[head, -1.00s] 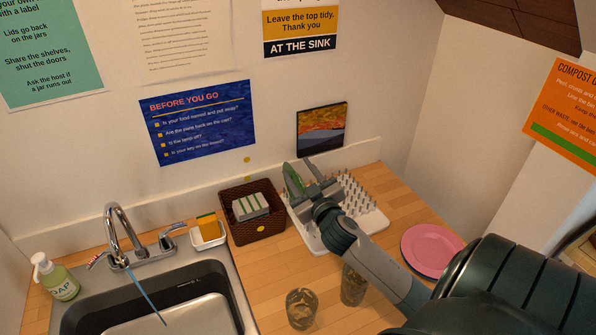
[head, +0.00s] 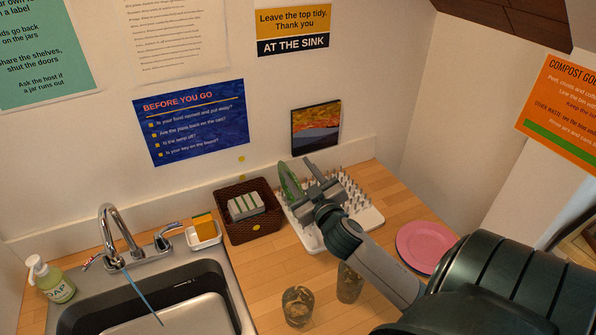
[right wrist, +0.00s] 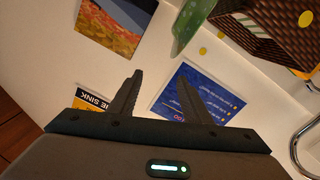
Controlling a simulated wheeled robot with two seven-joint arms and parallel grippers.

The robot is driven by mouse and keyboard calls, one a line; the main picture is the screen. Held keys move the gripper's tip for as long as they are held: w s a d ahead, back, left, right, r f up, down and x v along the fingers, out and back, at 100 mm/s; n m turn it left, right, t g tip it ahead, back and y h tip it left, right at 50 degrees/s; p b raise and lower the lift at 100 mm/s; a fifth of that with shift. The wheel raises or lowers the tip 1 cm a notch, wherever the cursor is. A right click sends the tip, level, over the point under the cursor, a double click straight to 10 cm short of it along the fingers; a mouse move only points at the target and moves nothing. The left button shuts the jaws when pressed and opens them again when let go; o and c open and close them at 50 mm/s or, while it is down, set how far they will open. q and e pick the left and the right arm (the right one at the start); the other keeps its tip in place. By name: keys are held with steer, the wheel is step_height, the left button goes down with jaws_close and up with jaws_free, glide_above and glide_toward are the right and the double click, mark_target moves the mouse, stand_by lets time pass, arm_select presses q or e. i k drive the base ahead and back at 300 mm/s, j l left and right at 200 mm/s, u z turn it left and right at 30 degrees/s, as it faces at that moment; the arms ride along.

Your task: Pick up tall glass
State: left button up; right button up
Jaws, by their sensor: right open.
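Two clear glasses stand on the wooden counter in the head view. The taller-looking glass (head: 348,284) is partly hidden by my right forearm, and the other glass (head: 297,307) stands to its left, nearer the front. My right gripper (head: 297,175) is above the white drying rack, well behind both glasses. Its fingers (right wrist: 158,82) are apart with nothing between them in the right wrist view, pointing toward the wall. A green object (head: 289,181) stands at the rack beside the gripper; it also shows in the right wrist view (right wrist: 190,25). My left gripper is not seen.
The white drying rack (head: 368,217) has rows of pegs. A brown basket (head: 264,234) holds a striped item. The sink (head: 238,300) with its faucet (head: 112,225) is at the left. A pink plate (head: 428,247) lies right of my forearm. A framed picture (head: 316,130) stands behind the rack.

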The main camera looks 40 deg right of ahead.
mark_target(350, 284)
steer(key=k+j, duration=0.25)
steer(key=k, duration=0.2)
steer(key=k+j, duration=0.25)
steer(key=k, duration=0.25)
steer(key=k+j, duration=0.25)
steer(key=k, duration=0.2)
